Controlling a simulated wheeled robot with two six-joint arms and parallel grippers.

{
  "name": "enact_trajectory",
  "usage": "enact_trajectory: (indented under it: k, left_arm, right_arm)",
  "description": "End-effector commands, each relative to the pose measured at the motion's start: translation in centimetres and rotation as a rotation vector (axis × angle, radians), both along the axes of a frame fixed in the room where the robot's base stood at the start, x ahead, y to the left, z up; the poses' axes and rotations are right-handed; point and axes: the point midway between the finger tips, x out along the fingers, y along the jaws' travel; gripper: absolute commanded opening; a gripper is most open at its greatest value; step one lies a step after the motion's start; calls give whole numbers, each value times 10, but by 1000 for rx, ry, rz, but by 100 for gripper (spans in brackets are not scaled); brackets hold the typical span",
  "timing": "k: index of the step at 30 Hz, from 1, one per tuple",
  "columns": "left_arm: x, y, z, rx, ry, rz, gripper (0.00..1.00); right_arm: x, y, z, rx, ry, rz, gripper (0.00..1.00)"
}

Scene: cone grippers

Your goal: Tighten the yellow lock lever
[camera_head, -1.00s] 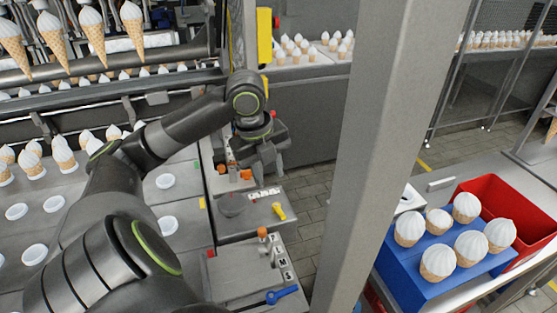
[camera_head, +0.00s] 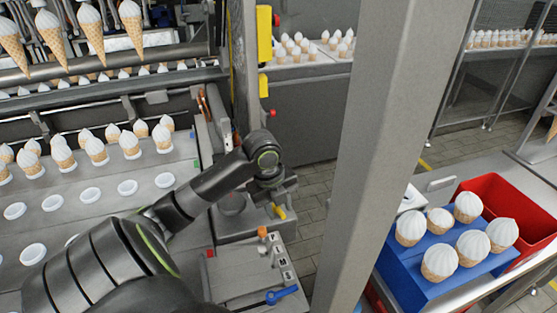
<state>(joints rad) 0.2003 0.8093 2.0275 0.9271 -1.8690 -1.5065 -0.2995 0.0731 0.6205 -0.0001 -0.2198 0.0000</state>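The yellow lock lever (camera_head: 280,212) sits on a grey machine panel (camera_head: 228,229) near the middle of the view. My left arm comes in from the lower left, and its gripper (camera_head: 280,200) is over the panel, right at the lever. The gripper points down and partly covers the lever and the panel's label. Its fingers are dark and small here, so I cannot tell whether they are open or touching the lever. My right gripper is not in view.
A lower panel holds an orange-tipped lever (camera_head: 262,232) and a blue lever (camera_head: 281,295). A grey post (camera_head: 385,150) stands right of the panels. Beyond it are a blue cone holder (camera_head: 408,268) and a red bin (camera_head: 490,192). Ice-cream cones (camera_head: 95,150) stand at left.

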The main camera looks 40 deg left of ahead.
Motion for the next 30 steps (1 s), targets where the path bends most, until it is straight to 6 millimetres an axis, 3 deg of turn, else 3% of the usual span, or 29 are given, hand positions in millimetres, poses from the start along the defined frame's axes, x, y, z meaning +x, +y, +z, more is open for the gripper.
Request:
enact_trajectory:
  k: [5,14,23,30]
  left_arm:
    - [0,0,0,0,0,0,34]
    - [0,0,0,0,0,0,0]
    - [0,0,1,0,0,22,0]
    - [3,-2,3,-2,1,133,0]
  right_arm:
    - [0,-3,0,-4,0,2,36]
    - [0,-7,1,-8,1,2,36]
    - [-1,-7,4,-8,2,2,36]
    - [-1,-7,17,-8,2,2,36]
